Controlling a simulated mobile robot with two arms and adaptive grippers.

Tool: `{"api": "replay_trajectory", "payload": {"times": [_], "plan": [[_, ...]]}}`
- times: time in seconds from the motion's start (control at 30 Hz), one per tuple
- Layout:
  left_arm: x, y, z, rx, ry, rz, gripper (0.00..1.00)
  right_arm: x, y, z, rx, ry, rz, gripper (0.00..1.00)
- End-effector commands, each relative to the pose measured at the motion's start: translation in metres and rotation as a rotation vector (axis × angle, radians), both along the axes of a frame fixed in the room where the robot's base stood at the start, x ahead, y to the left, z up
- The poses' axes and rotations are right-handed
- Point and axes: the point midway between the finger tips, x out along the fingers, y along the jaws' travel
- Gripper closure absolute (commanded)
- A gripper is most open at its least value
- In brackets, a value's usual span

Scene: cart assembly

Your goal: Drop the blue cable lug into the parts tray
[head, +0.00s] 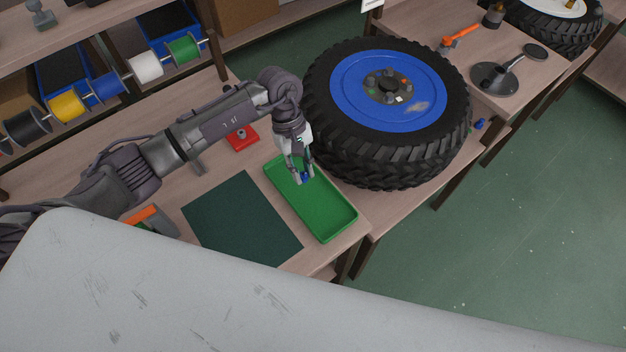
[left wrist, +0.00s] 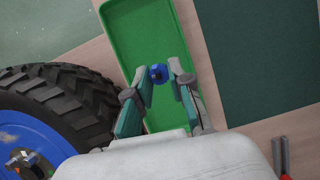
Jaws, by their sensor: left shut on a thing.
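The blue cable lug (head: 305,177) is between the fingertips of my left gripper (head: 305,178), which is shut on it. The lug also shows in the left wrist view (left wrist: 158,73), pinched between the fingertips. The green parts tray (head: 335,222) lies on the workbench, and the gripper and lug are over its upper part in the head view. The tray shows behind the lug in the left wrist view (left wrist: 140,32). The gap between lug and tray floor is hard to judge. My right gripper is not in view.
A dark green mat (head: 240,222) lies left of the tray. Cable spools (head: 105,86) hang on a rod at the upper left.

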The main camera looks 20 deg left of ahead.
Motion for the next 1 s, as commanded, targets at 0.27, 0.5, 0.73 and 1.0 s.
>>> {"api": "replay_trajectory", "payload": {"times": [0.27,0.5,0.73,1.0], "plan": [[-0.003,0.003,-0.014,0.001,0.0,0.088,1.0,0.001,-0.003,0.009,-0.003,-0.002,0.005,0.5],[-0.003,0.002,-0.037,-0.001,0.0,0.085,1.0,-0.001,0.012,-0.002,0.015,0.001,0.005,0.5],[-0.002,0.002,-0.063,-0.001,-0.002,0.084,1.0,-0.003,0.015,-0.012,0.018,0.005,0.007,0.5],[-0.002,0.003,-0.068,-0.001,-0.003,0.083,1.0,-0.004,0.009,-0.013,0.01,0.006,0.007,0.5]]}}
